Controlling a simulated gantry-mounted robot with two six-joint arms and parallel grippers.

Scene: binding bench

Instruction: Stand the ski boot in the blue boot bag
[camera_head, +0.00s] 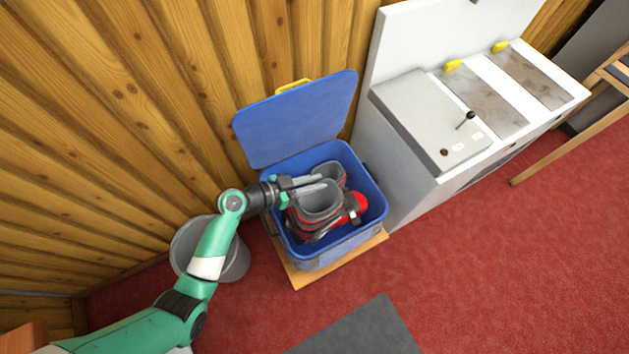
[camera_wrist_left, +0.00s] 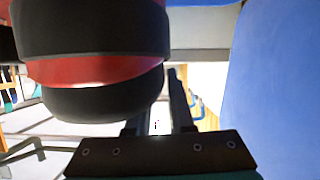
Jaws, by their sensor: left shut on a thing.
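The blue boot bag (camera_head: 362,232) is box-shaped and open, with its lid (camera_head: 298,118) tipped back toward the wooden wall. Inside its opening a red ski boot (camera_head: 318,204) with a grey liner shows from above, its red part pointing right. A second grey boot top (camera_head: 331,171) shows just behind it. My left gripper (camera_head: 318,185) reaches in from the left, shut on the upper edge of the red boot. In the left wrist view the black and red boot (camera_wrist_left: 90,68) fills the upper left, beside my fingers (camera_wrist_left: 158,100). The boot's underside is hidden.
The bag stands on a wooden board (camera_head: 297,276). A grey bucket (camera_head: 238,262) is close on its left, under my arm. A white and grey bench unit (camera_head: 400,185) stands close on the right. A grey mat (camera_head: 360,332) lies in front on the red carpet.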

